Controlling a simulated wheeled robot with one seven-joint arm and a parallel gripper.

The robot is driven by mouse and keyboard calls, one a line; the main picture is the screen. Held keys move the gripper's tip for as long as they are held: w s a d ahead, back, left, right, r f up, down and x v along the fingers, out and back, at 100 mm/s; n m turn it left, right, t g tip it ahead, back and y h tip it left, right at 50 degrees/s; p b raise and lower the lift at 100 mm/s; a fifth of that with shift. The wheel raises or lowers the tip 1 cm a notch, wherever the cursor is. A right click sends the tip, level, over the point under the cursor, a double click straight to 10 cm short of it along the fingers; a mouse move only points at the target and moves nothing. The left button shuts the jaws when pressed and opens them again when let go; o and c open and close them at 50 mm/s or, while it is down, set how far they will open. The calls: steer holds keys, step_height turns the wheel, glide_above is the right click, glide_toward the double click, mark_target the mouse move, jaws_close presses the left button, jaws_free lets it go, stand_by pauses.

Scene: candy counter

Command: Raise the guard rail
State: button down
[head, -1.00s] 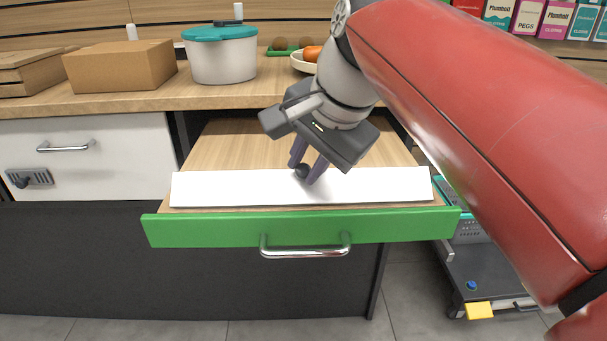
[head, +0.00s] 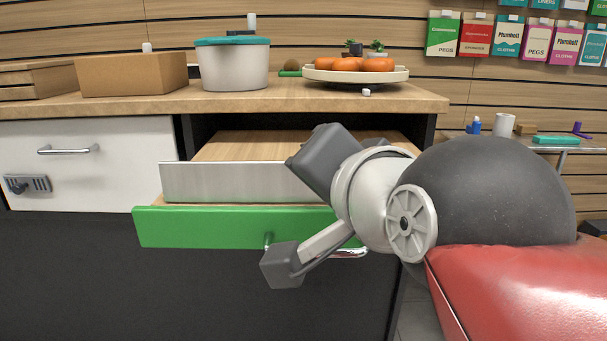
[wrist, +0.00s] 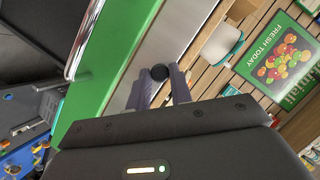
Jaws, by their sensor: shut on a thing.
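The guard rail (head: 230,182) is a long grey metal strip along the front of the pulled-out drawer. It stands about upright behind the green drawer front (head: 220,228). The rail also shows in the wrist view (wrist: 187,25), beside the green front. My gripper (wrist: 160,79) is shut on a small dark round knob (wrist: 160,72) at the rail. In the head view my wrist and arm cover the rail's right part, the knob and the fingertips.
The drawer has a metal bar handle (head: 349,253) on its front, partly behind my wrist. On the counter above stand a cardboard box (head: 135,75), a white pot with a teal lid (head: 234,68) and a plate of orange items (head: 355,75). A white closed drawer (head: 90,150) is at left.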

steer(key=shift+s+f+t, duration=0.2)
steer(key=shift+t, duration=0.2)
steer(key=c, duration=1.3)
jaws_free()
steer(key=shift+o, duration=0.2)
steer(key=v, duration=0.7)
steer(key=shift+s+p, duration=0.35)
steer(key=shift+p, duration=0.05)
steer(key=shift+d, duration=0.15)
